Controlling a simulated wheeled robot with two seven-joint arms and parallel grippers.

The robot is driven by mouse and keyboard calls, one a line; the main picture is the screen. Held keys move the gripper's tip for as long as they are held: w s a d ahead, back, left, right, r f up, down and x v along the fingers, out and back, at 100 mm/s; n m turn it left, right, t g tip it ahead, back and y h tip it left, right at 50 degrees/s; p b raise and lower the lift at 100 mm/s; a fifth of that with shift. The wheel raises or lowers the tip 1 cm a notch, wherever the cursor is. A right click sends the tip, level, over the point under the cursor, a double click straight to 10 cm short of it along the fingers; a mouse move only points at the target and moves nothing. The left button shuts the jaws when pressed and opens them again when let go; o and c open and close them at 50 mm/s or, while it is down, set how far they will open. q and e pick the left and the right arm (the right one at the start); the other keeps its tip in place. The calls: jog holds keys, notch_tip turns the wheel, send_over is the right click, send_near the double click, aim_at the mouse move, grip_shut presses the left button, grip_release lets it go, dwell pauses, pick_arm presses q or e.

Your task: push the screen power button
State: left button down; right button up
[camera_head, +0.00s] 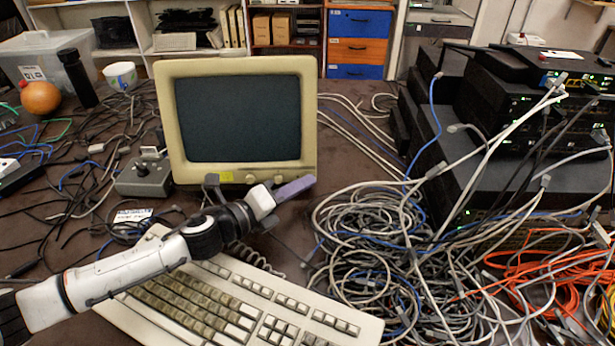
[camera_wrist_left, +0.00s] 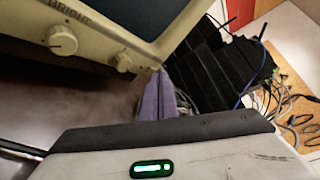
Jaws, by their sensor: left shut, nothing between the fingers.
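The screen is a beige CRT monitor (camera_head: 308,110) with a dark display, standing behind the keyboard. Two round knobs show on its lower bezel in the left wrist view, a larger one (camera_wrist_left: 62,40) marked BRIGHT and a smaller one (camera_wrist_left: 123,62). I cannot make out a separate power button; the gripper covers part of the lower right bezel in the head view. My left gripper (camera_head: 300,186) has purple fingers, shut and empty, at the monitor's lower right corner. The fingers (camera_wrist_left: 160,98) also show beside that corner in the wrist view; contact cannot be told. My right gripper is out of view.
A beige keyboard (camera_head: 240,300) lies under my left arm. A heap of grey cables (camera_head: 370,240) covers the table right of it, beside stacked black network devices (camera_head: 470,150). A small grey joystick box (camera_head: 145,178) and more cables lie left of the monitor.

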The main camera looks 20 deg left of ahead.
pick_arm(q)
jog(key=shift+w, duration=0.15)
dwell(0.4)
jog(key=shift+s+d+r+p, duration=0.15)
jog(key=shift+s+p, duration=0.2)
jog(key=shift+s, duration=0.15)
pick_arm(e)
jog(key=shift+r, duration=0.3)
pick_arm(q)
jog(key=shift+s, duration=0.1)
